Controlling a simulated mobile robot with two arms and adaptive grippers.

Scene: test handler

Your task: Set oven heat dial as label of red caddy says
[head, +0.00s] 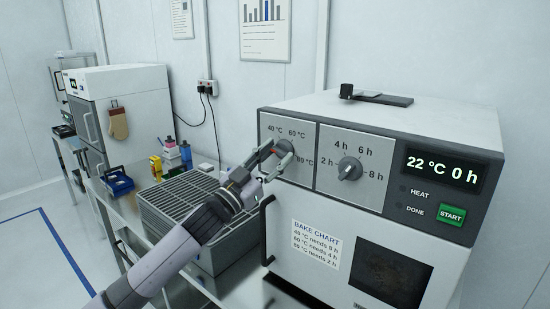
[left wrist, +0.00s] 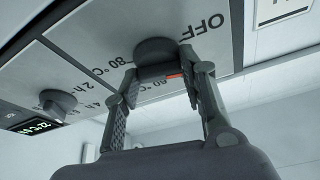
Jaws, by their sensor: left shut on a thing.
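The oven (head: 385,220) stands at the right, its display reading 22 °C 0 h. Its heat dial (head: 284,147) is on the left panel, with 40, 60 and 80 °C marks around it. My left gripper (head: 276,163) is shut on this dial. In the left wrist view the fingers (left wrist: 165,73) close on the grip of the heat dial (left wrist: 156,47), near the OFF and 80 °C marks. Where its pointer aims is hidden. I cannot make out a red caddy or its label. My right gripper is out of view.
The time dial (head: 350,168) is just right of the heat dial. Below are a bake chart (head: 316,245) and a door handle (head: 266,230). A grey slatted box (head: 200,200), a blue bin (head: 118,183) and bottles (head: 186,151) are on the bench at the left.

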